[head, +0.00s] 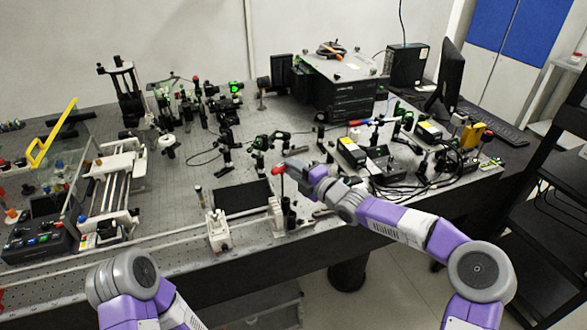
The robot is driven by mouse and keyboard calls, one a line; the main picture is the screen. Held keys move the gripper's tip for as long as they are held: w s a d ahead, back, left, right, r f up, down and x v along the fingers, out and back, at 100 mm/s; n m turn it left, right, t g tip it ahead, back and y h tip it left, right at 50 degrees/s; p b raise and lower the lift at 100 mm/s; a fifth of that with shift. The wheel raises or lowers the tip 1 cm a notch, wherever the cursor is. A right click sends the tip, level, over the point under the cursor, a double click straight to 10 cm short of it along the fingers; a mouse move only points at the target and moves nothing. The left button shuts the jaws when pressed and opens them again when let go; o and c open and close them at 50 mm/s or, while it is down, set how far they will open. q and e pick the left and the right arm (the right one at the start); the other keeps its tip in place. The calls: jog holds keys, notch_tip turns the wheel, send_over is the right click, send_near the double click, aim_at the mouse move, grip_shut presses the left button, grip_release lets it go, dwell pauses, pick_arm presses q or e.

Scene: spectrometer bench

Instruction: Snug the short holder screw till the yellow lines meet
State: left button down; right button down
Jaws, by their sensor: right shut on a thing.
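My right gripper (287,168) reaches in from the right over the front of the bench. It is shut on a red-handled tool (278,170), whose thin shaft seems to point down. Below it stand a short dark holder (290,214) and a pale block (276,212) near the bench's front edge. The holder screw and the yellow lines are too small to make out. I cannot tell whether the tool tip touches the screw. My left arm shows at the lower left, but its gripper is out of view.
A black plate (242,199) lies left of the tool, and a white rail mount (218,231) stands in front of it. Optics posts (259,160) stand behind. Cables and boxes (385,165) crowd the right. Bare bench top (190,235) shows at the front left.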

jog(key=shift+f+b, duration=0.4)
jog(key=shift+b, duration=0.1)
